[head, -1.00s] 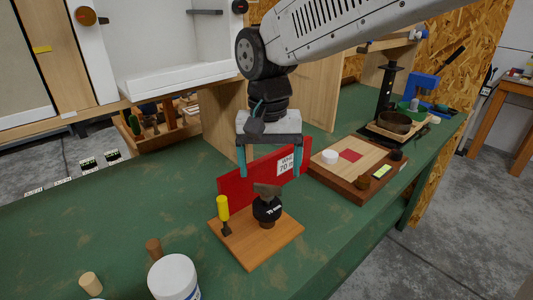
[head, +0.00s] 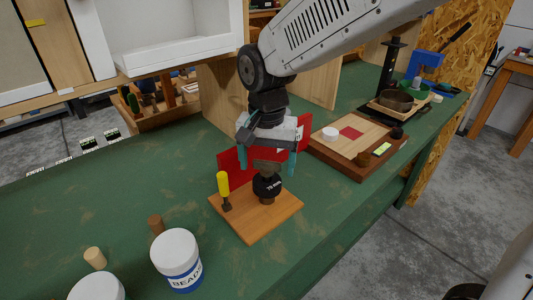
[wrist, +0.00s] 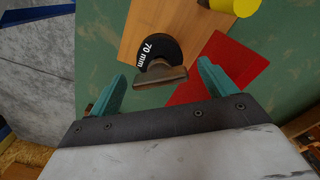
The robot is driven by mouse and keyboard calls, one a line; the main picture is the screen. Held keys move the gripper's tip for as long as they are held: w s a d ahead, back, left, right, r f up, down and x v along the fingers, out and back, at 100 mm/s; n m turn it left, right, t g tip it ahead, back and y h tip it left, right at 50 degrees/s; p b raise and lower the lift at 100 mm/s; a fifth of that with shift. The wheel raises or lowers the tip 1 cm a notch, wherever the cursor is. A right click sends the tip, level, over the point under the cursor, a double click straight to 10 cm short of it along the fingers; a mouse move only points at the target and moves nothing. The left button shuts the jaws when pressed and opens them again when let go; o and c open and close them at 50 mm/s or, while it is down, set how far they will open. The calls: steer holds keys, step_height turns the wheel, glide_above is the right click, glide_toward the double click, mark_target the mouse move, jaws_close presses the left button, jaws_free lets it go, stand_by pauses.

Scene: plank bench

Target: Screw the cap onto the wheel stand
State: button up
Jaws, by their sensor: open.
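The wheel stand is a small wooden board (head: 255,222) with a black rounded piece (head: 268,188) marked "70 mm" on it. A flat grey-brown grip bar tops this piece; it may be the cap, but I cannot tell whether it is a separate part. In the wrist view the black piece (wrist: 160,46) and its bar (wrist: 161,77) lie between my teal fingers. My gripper (head: 268,165) points down just above the piece, open, a finger to each side. No finger visibly touches it. My gripper (wrist: 162,74) holds nothing. The bar is partly hidden in the head view.
A yellow-handled tool (head: 223,184) stands upright at the board's left. A red panel (head: 232,160) stands behind. A white jar marked "BEADS" (head: 177,258) and wooden pegs (head: 95,257) are at front left. A brown tray (head: 350,164) lies right.

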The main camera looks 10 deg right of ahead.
steer(key=c, duration=1)
steer(key=shift+c, duration=0.7)
steer(key=shift+m, duration=1.4)
steer(key=shift+m, duration=1.2)
steer(key=o, duration=1.1)
